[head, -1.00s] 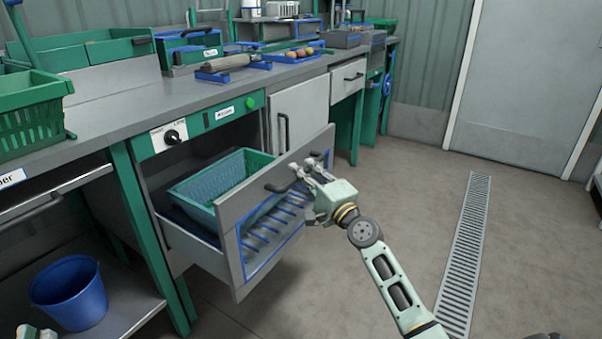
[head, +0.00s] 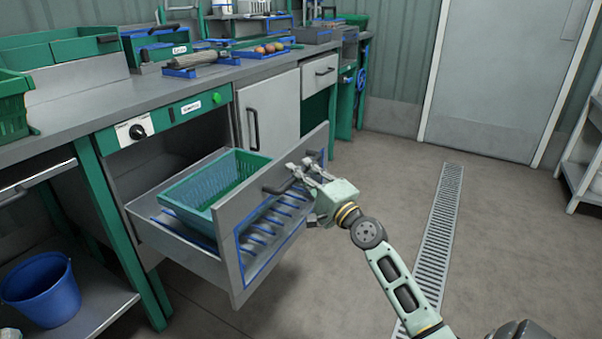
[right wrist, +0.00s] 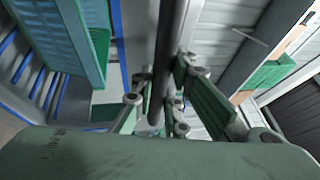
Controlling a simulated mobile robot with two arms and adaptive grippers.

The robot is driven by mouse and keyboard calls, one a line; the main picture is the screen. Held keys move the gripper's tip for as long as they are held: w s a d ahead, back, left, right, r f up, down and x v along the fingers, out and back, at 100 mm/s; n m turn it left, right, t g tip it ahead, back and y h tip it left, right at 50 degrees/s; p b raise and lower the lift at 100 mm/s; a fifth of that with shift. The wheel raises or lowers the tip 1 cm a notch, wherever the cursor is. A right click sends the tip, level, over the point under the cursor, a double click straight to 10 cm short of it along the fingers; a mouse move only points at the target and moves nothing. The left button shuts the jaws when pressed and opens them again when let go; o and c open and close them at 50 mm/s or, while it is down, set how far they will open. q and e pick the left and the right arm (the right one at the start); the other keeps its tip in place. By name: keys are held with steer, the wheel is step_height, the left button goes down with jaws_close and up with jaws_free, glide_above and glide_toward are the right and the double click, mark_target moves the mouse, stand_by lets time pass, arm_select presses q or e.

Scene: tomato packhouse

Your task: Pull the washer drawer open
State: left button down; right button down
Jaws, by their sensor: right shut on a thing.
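The washer drawer (head: 228,226) stands pulled out of the bench, below the panel with the knob and green button. A green basket (head: 184,194) sits inside it on blue-edged slats. My right gripper (head: 301,169) is shut on the drawer's dark bar handle (head: 274,190) at the front. In the right wrist view, the handle bar (right wrist: 166,62) runs between the fingers (right wrist: 160,108), with the basket (right wrist: 75,35) at upper left. My left gripper is not in view.
A closed cupboard door (head: 268,118) is right of the drawer bay. A blue bucket (head: 42,289) stands on a low shelf at left. The floor right of my arm is clear, with a drain grate (head: 437,230); a rack (head: 585,165) stands at the right edge.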

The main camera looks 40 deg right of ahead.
steer(key=shift+f, duration=0.15)
steer(key=c, duration=1.7)
jaws_free()
steer(key=shift+c, duration=0.2)
steer(key=s+f, duration=0.2)
steer(key=s, duration=0.9)
steer(key=shift+s, duration=0.4)
steer(key=shift+a, duration=0.1)
